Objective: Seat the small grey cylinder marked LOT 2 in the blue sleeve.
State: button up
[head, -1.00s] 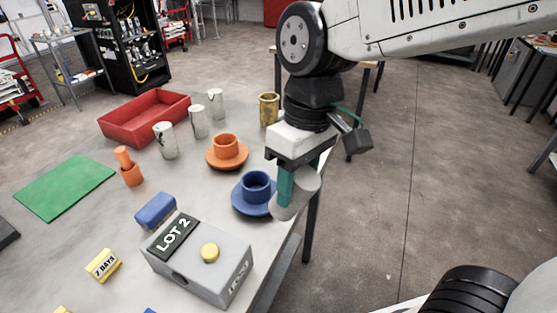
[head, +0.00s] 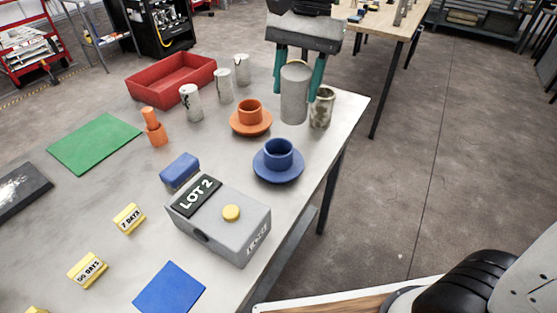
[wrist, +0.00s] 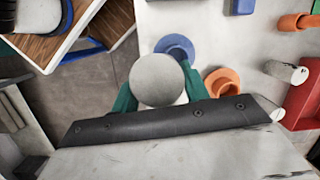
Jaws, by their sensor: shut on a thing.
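My gripper (head: 295,88) has teal fingers shut on a plain grey cylinder (head: 294,100), held upright. No mark shows on its visible side. In the head view it appears beyond the blue sleeve (head: 279,156), beside the brassy cup; its height over the table is hard to tell. The blue sleeve is an open, empty-looking cup on a wide round flange, standing on the table. In the wrist view the cylinder's round end (wrist: 158,80) fills the space between the fingers and partly overlaps the blue sleeve's flange (wrist: 181,42). A LOT 2 plate (head: 196,195) lies on a grey box.
An orange sleeve (head: 251,116) stands left of the blue one. Three grey cylinders, one of them here (head: 190,103), stand near a red tray (head: 171,80). The brassy cup (head: 322,107) stands near the table edge. The grey box (head: 220,222) with a yellow button is in front.

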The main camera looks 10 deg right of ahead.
jog(key=w+a+r+m+t+y, duration=0.1)
jog(key=w+a+r+m+y, duration=0.2)
jog(key=m, duration=0.7)
jog(key=shift+h, duration=0.3)
jog(key=f, duration=1.1)
jog(key=d+f, duration=0.1)
jog(key=f, duration=0.5)
jog(key=shift+w, duration=0.1)
jog(key=shift+f, duration=0.1)
jog(key=o, duration=1.4)
jog(key=shift+o, duration=0.2)
jog(key=v, duration=1.2)
jog(key=s+d+f+n+t+h, duration=0.1)
jog(key=s+d+n+h, duration=0.1)
jog(key=s+d+n, duration=0.5)
jog(key=s+d+n+t+h, duration=0.1)
jog(key=s+d+n+h, duration=0.1)
jog(key=s+d+n, duration=0.6)
jog(key=s, duration=0.6)
jog(key=shift+d+f+n, duration=0.3)
jog(key=shift+d+f, duration=0.05)
jog(key=shift+d, duration=0.05)
